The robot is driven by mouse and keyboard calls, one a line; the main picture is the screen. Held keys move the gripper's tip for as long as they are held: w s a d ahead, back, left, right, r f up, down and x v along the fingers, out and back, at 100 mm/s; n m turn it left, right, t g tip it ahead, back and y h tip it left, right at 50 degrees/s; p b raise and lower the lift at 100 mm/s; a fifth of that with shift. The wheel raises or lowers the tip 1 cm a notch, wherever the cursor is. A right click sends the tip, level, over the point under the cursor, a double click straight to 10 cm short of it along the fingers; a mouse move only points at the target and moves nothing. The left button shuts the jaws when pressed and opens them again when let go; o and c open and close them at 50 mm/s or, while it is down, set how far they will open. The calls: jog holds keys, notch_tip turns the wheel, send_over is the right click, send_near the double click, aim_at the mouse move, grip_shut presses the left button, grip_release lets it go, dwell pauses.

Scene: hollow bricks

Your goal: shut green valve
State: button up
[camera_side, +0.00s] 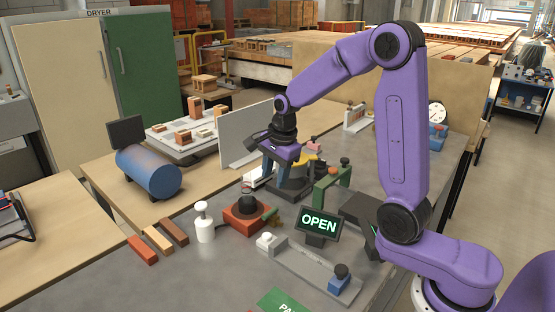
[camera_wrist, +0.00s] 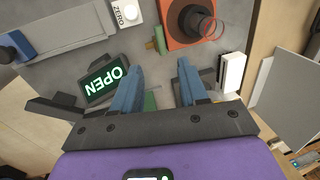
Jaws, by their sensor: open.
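A red-orange block (camera_side: 243,218) with a black round top stands on the grey table. A small green lever with a brass-coloured part (camera_side: 271,215) sticks out from its side; the block (camera_wrist: 182,36) and a green piece (camera_wrist: 160,40) show at the top of the wrist view. I cannot tell for sure that this is the green valve. A lit sign (camera_side: 319,223) reads OPEN; it also shows in the wrist view (camera_wrist: 108,80). My gripper (camera_wrist: 162,70) is open, with nothing between its blue fingertips. In the side view it is above and behind the block, apart from it.
A green arch-shaped frame (camera_side: 326,186) stands right of my gripper. A white button post (camera_side: 204,222) stands left of the block. A grey rail with a blue slider (camera_side: 340,286) lies in front. Brick samples (camera_side: 158,240), a blue tank (camera_side: 150,172) and a grey panel (camera_side: 235,138) are left.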

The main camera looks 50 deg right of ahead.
jog(key=r, duration=0.2)
jog(key=s+r, duration=0.1)
jog(key=r, duration=0.1)
jog(key=shift+r, duration=0.25)
